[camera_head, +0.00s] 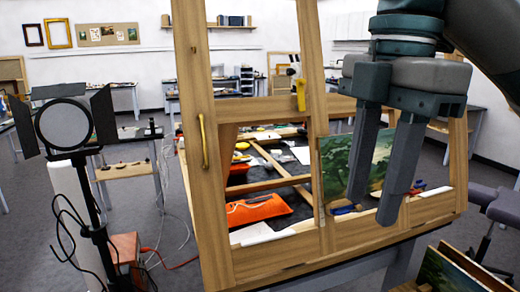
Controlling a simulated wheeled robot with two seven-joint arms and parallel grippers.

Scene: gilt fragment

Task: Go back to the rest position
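My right gripper (373,208) hangs down from the upper right with its two dark grey fingers apart and nothing visible between them. It is in front of the wooden frame (222,215), which stands upright on the table. The fingers cover part of a green landscape painting (338,165) behind them. Whether the fingertips touch the frame cannot be told. My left gripper is not in view.
A studio lamp (65,124) on a stand with cables is at the left. A stool (500,207) and framed paintings (450,275) are at the right. Grey floor (30,225) is clear at far left.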

